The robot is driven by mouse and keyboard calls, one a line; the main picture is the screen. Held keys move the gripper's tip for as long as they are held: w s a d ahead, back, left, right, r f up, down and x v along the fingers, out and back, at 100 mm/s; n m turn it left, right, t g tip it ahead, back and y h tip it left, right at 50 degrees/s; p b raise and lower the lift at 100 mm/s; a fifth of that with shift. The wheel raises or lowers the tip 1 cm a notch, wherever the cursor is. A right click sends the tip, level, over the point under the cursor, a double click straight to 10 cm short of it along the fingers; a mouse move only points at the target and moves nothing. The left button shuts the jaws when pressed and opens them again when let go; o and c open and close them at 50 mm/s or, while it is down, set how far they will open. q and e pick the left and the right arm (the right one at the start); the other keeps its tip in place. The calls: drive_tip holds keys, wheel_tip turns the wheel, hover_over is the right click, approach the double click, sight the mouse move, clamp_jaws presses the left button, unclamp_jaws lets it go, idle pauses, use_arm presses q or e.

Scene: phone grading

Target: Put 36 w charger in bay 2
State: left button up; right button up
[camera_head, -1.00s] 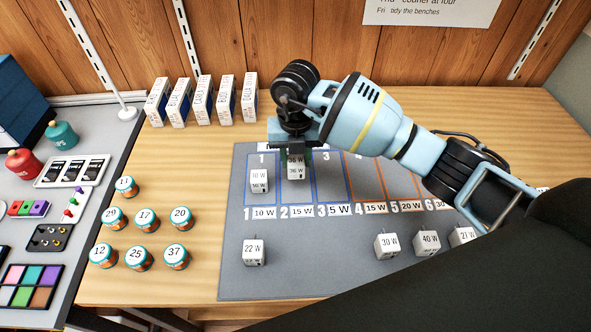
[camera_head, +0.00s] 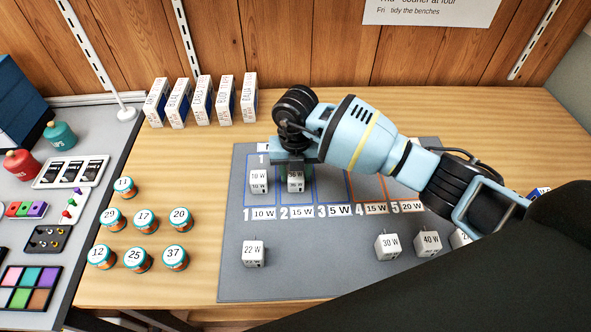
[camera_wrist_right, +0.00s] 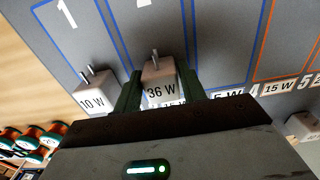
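The 36 W charger (camera_head: 295,183), a small white block with prongs, is in bay 2 (camera_head: 311,196) of the grey mat, level with the 10 W charger in bay 1. It appears upright and at or very near the mat surface. My right gripper (camera_head: 295,168) is over it from behind. In the right wrist view its dark green fingers (camera_wrist_right: 160,88) flank the 36 W charger (camera_wrist_right: 161,88) closely on both sides and look closed on it. My left gripper is out of view.
The 10 W charger (camera_head: 259,180) stands close by on the left. A 22 W charger (camera_head: 253,251), a 30 W charger (camera_head: 387,246) and a 40 W charger (camera_head: 428,242) stand at the mat's front. Bay 3 (camera_head: 331,190) looks empty. White boxes (camera_head: 202,100) stand behind.

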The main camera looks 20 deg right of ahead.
drive_tip(key=o, duration=0.3)
drive_tip(key=shift+r, duration=0.1)
wheel_tip(320, 180, up, 12)
drive_tip(key=shift+r+p, duration=0.15)
drive_tip(key=shift+p, duration=0.3)
